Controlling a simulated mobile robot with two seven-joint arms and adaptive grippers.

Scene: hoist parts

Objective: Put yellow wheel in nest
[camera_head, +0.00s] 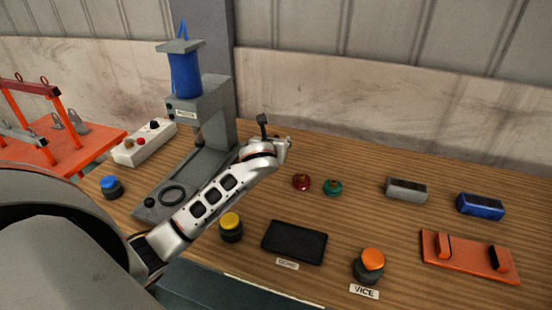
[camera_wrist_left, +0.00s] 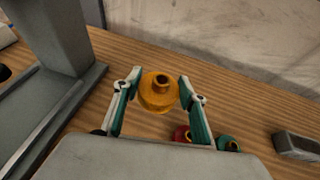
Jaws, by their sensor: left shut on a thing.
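The yellow wheel (camera_wrist_left: 158,95) shows in the left wrist view, with a hub and a dark centre hole facing up. My left gripper (camera_wrist_left: 159,84) is shut on it, one finger at each side. In the head view my left arm reaches across the bench in front of the grey press (camera_head: 198,103); its fingers and the yellow wheel are hidden behind my wrist. A dark ring (camera_head: 173,195) lies on the press base, left of my forearm; I cannot tell if it is the nest. My right gripper is not in view.
A red wheel (camera_head: 301,182) and a green wheel (camera_head: 332,187) stand on the bench, right of my wrist. A yellow button (camera_head: 231,223), black pad (camera_head: 294,242) and orange button (camera_head: 369,264) line the front. Grey (camera_head: 405,189) and blue (camera_head: 481,206) blocks lie right.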

